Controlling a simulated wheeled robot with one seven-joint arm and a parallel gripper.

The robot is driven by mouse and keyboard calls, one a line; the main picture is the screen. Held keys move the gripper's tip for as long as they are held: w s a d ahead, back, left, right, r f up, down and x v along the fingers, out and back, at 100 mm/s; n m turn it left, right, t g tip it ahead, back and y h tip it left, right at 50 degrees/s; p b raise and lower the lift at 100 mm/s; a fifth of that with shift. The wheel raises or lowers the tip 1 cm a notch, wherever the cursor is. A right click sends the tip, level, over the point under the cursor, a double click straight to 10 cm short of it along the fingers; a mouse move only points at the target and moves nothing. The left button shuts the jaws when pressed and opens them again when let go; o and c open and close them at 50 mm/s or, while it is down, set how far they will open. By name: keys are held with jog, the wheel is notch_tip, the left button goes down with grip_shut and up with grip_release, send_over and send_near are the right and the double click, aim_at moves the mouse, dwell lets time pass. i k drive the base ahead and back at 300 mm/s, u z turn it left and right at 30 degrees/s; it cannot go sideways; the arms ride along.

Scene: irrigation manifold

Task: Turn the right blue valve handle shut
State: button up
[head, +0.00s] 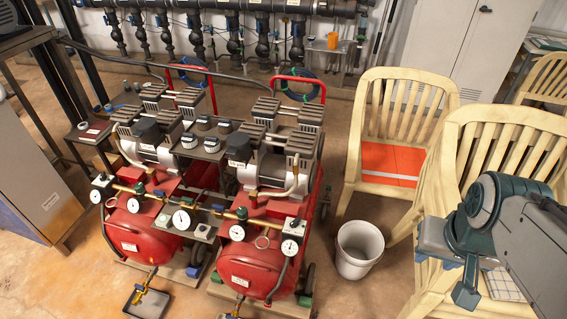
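The irrigation manifold (265,7) is a run of dark pipes along the back wall, with several dark vertical branches below it. Small blue and green parts show on the branches, including one toward the right end (362,28). They are too small to tell which is the right blue valve handle or how it is turned. My arm comes in at the lower right, grey and dark teal. My gripper (466,287) appears at its lower left end, in front of the chairs and far from the manifold. Whether its fingers are open or shut cannot be told.
Two red air compressors (262,262) with gauges stand in the middle foreground, before the manifold. Cream slatted chairs (404,95) stand at the right, one with an orange-red seat. A white bucket (358,250) is between. A grey cabinet (465,45) stands behind. Bare floor (70,275) shows lower left.

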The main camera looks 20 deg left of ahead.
aim_at(219, 208)
jog(key=u, duration=0.55)
jog(key=i, duration=0.65)
jog(key=u, duration=0.6)
jog(key=k, duration=1.2)
jog(key=u, duration=0.6)
jog(key=i, duration=0.75)
jog(key=z, duration=0.15)
